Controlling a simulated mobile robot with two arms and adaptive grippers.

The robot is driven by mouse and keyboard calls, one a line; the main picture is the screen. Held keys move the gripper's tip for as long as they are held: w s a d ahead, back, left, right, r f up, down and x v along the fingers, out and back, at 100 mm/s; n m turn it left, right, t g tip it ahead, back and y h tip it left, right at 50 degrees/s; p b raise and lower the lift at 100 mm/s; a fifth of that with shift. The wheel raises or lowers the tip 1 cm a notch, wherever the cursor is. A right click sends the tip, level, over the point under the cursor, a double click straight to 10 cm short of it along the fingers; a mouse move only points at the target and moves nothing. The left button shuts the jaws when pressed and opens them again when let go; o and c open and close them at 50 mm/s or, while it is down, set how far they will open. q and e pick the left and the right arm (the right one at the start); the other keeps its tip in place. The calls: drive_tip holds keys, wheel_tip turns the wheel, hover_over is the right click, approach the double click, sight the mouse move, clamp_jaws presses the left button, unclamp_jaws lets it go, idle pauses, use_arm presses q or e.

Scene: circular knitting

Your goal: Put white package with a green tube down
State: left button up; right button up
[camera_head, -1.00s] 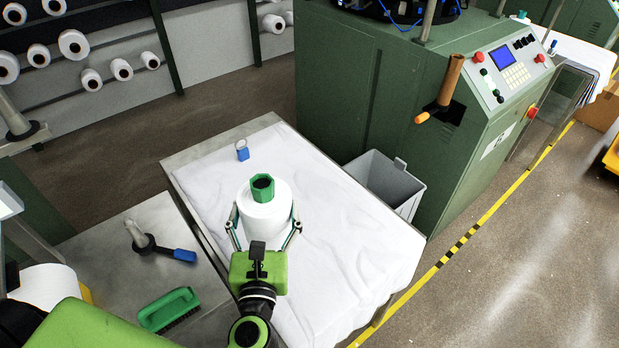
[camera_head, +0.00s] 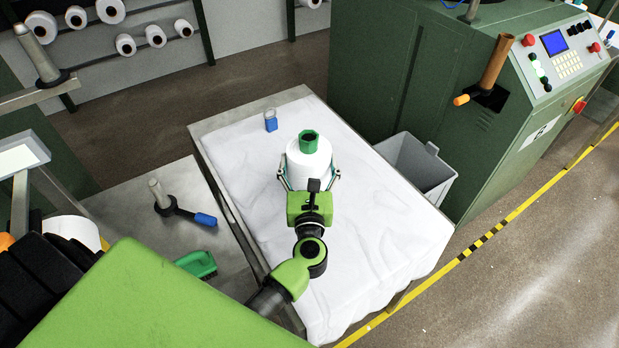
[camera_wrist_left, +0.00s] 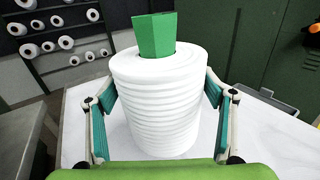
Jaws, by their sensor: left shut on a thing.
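The white package (camera_head: 309,165) is an upright cone of white yarn with a green tube (camera_head: 308,141) sticking out of its top. It is over the far half of the white cloth-covered table (camera_head: 370,235). My left gripper (camera_head: 308,180) is shut on the package, with one finger on each side. In the left wrist view, the package (camera_wrist_left: 156,105) stands upright between the teal-padded fingers (camera_wrist_left: 155,115). Its underside is hidden, so I cannot tell whether it touches the cloth. My right gripper is not in view.
A small blue object (camera_head: 270,122) stands near the table's far left corner. A grey bin (camera_head: 415,165) and a green machine (camera_head: 420,90) are beyond the right side. A metal side table (camera_head: 140,235) holds a blue-handled tool (camera_head: 180,211) and green brush (camera_head: 197,263). Bare cloth surrounds the package.

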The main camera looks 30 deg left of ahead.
use_arm(q)
drive_tip(key=shift+w+a+f+b, duration=0.1)
drive_tip(key=shift+w+f+b, duration=0.1)
drive_tip(key=shift+f+b, duration=0.45)
drive_tip(key=shift+w+a+f+b, duration=0.1)
drive_tip(key=shift+w+f+b, duration=0.25)
drive_tip(key=shift+f, duration=0.55)
drive_tip(key=shift+w+a+f+b, duration=0.1)
drive_tip(key=shift+f+b, duration=0.5)
drive_tip(key=shift+f, duration=0.15)
drive_tip(key=shift+f, duration=0.15)
drive_tip(key=o, duration=1.2)
